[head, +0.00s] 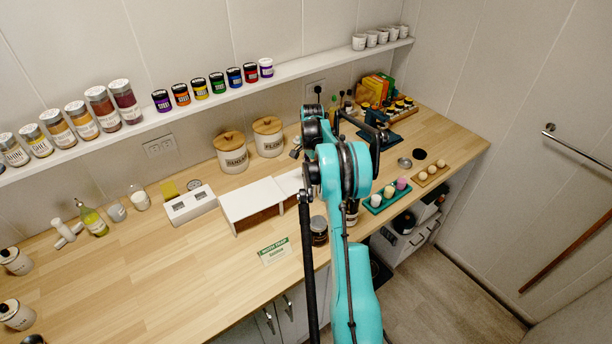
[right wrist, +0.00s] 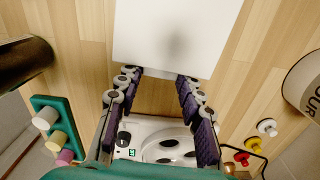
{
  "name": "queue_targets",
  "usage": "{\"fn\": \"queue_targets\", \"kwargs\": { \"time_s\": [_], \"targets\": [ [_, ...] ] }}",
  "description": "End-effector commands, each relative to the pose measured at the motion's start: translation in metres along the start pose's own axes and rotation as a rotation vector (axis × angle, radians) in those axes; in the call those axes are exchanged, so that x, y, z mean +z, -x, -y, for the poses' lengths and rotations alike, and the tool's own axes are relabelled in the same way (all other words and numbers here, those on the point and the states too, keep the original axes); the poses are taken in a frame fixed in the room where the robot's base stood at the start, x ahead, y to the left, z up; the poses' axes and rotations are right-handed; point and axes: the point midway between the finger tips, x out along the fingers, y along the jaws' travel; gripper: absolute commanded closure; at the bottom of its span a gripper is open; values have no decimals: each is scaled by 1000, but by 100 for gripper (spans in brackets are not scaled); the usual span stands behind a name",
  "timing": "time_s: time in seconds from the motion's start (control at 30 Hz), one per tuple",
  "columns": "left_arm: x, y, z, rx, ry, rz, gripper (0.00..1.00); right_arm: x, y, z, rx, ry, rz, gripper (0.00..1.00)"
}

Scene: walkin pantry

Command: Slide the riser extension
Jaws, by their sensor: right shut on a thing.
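The white riser (head: 250,203) stands on the wooden counter, with its dark front opening facing the near edge. A narrower white part, the riser extension (head: 289,182), shows at its right end, partly hidden behind my right arm. In the right wrist view the extension's flat white top (right wrist: 180,35) fills the upper middle. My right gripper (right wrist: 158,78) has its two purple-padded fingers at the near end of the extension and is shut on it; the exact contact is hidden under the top. My left gripper is not in view.
A teal tray (right wrist: 42,102) lies left of my right gripper and a canister (right wrist: 304,85) right. Canisters (head: 231,155) stand behind the riser. The counter's left front is clear.

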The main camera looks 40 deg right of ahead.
Motion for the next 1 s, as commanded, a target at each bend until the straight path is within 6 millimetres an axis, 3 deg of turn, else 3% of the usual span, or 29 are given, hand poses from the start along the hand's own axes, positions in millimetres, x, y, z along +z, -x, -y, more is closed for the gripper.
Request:
{"fn": "queue_targets", "kwargs": {
  "time_s": [0.1, 0.13, 0.2, 0.5, 0.63, 1.0],
  "targets": [
    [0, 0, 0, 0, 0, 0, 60, 1, 0, 0, 1, 1, 0, 100],
    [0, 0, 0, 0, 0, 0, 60, 1, 0, 0, 1, 1, 0, 60],
    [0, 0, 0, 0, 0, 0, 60, 1, 0, 0, 1, 1, 0, 42],
    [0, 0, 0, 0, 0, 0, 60, 1, 1, 0, 0, 1, 0, 41],
    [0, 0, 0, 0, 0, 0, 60, 1, 10, 0, 0, 1, 0, 41],
    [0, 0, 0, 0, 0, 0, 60, 1, 86, 0, 1, 1, 0, 41]
  ]
}}
